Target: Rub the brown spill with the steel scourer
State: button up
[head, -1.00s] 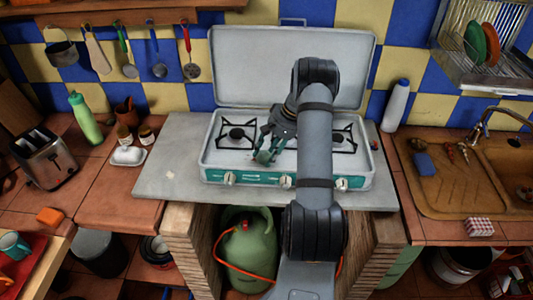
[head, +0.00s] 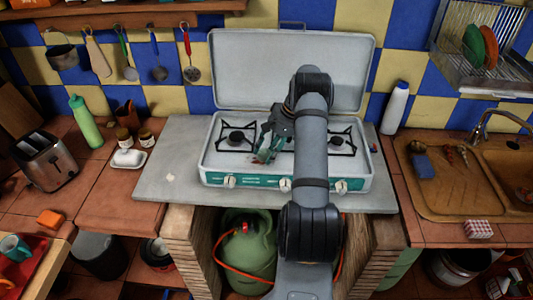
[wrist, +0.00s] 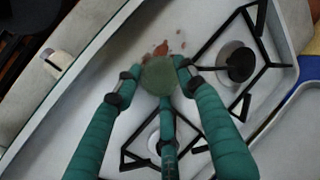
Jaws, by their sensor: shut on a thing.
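My gripper (wrist: 155,77) has teal fingers and is shut on the steel scourer (wrist: 158,76), a round grey-green pad in the wrist view. The brown spill (wrist: 164,47) is a group of reddish-brown blotches on the white stove top, just beyond the scourer's upper edge in the wrist view. The scourer may cover part of it. In the head view my gripper (head: 266,148) is low over the middle of the stove, between the burners. The scourer is hard to make out there. I cannot tell whether it touches the surface.
The white gas stove (head: 213,168) has raised black burner grates on both sides of my gripper, and its open lid (head: 255,65) stands behind. A grey slab (head: 165,185) lies under it.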

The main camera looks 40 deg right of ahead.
jog(key=shift+w+d+r, duration=0.15)
jog(key=shift+w+d, duration=0.1)
